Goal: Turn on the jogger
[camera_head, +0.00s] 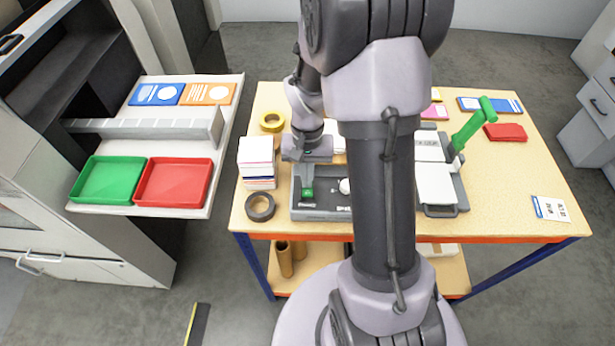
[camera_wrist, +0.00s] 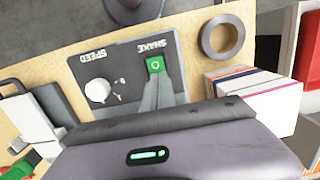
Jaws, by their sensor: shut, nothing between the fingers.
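The jogger (camera_head: 305,214) is a grey machine at the table's front edge, partly hidden behind my arm. In the wrist view its dark front panel (camera_wrist: 124,60) carries a green switch (camera_wrist: 155,64) under the word SHAKE and a white knob (camera_wrist: 98,90) by the word SPEED. The switch also shows in the head view (camera_head: 307,193). My gripper (camera_wrist: 157,82) is shut and empty, pointing down at the panel. Its fingertips are right at the edge of the green switch; I cannot tell whether they touch it.
A paper stack (camera_head: 257,160), a grey tape roll (camera_head: 260,206) and a yellow roll (camera_head: 271,122) stand left of the jogger. A machine with a green lever (camera_head: 470,130) is on the right. Green (camera_head: 108,180) and red trays (camera_head: 173,182) sit on a side shelf.

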